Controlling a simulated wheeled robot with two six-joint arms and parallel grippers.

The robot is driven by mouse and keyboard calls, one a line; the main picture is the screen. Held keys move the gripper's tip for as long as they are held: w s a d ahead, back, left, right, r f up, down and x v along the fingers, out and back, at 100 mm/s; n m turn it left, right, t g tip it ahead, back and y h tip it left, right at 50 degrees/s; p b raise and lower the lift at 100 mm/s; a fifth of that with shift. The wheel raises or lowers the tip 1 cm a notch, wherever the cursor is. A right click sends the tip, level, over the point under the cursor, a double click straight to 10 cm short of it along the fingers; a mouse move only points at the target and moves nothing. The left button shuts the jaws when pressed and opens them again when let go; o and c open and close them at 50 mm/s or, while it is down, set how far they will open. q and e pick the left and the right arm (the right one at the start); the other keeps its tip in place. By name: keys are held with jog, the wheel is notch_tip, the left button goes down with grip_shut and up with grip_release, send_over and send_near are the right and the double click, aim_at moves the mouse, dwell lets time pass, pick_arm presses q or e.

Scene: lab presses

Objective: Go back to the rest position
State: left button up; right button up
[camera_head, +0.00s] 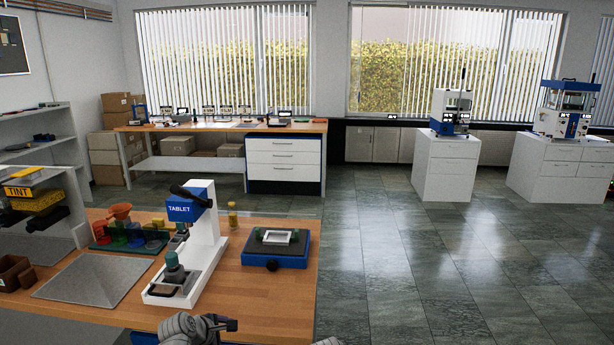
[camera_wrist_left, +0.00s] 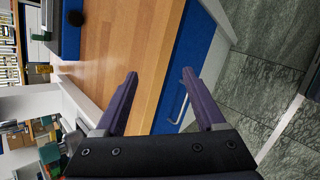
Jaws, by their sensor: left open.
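My left gripper (camera_head: 228,324) shows at the bottom of the head view, in front of the near edge of the wooden table (camera_head: 200,318). In the left wrist view its two purple-grey fingers (camera_wrist_left: 160,73) are spread apart with nothing between them. The table top and a blue drawer front (camera_wrist_left: 203,50) lie beyond them. My right gripper cannot be made out; only a small grey piece shows at the bottom edge of the head view.
A white and blue tablet press (camera_head: 205,240) stands on the table close to my left gripper. A black and blue tray device (camera_head: 277,248) is to its right. A grey plate (camera_head: 95,278) lies left. The tiled floor (camera_head: 400,270) on the right is clear.

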pick_arm(q)
jog(key=s+d+f+m+g+y, duration=0.2)
jog(key=s+d+m+g, duration=0.2)
jog(key=s+d+m, duration=0.3)
jog(key=s+d+f+m+g+y+p, duration=0.1)
jog(key=s+d+f+m+g+y, duration=0.1)
jog(key=s+d+m+g, duration=0.2)
jog(key=s+d+m, duration=0.3)
jog(key=s+m, duration=0.5)
jog(key=m, duration=0.5)
jog(key=shift+s+d+y, duration=0.3)
jog(key=shift+s+d, duration=0.05)
jog(key=shift+d, duration=0.05)
jog(key=shift+c, duration=0.4)
